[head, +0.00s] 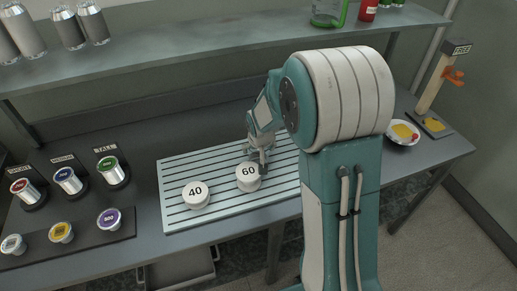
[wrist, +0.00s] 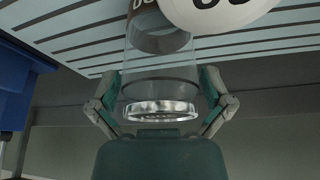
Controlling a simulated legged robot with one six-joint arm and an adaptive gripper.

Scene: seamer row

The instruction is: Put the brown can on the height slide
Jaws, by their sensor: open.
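My gripper (wrist: 160,103) is open, its two fingers on either side of a clear cylindrical can (wrist: 155,65) with a shiny metal rim facing the palm. A dark grey-brown band shows at the can's far end; I cannot tell whether this is the brown can. I cannot tell whether the fingers touch it. In the head view my gripper (head: 262,157) is over the slatted tray (head: 230,208), by the white disc marked 60 (head: 248,178). No clearly brown can shows in the head view. A wooden post with an orange slider (head: 454,77), seemingly the height slide, stands far right under a FREE sign.
A white disc marked 40 (head: 195,195) is on the tray. A white dish (head: 402,133) is at right. A shelf (head: 200,45) overhangs the back. My arm hides part of the counter.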

